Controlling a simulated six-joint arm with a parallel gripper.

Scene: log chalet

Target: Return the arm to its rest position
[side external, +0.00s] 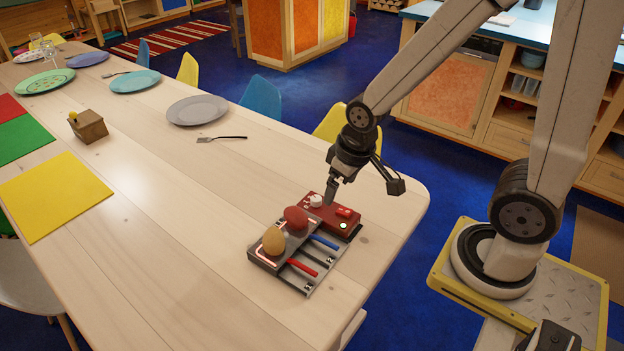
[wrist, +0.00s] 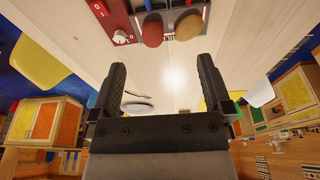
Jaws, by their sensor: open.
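My gripper (side external: 333,190) is over the table's near right part, beside and above a red control box (side external: 327,228). In the wrist view my gripper (wrist: 161,75) is open, with nothing between its two dark fingers. The box and both rounded knobs also show at the top of the wrist view.
The pale wooden table (side external: 190,260) holds several plates, a fork (side external: 222,138), a small wooden box (side external: 88,126) and coloured mats, including a yellow one (side external: 52,195). Chairs, including a blue one (side external: 262,97), line its far side. The table's middle is mostly clear.

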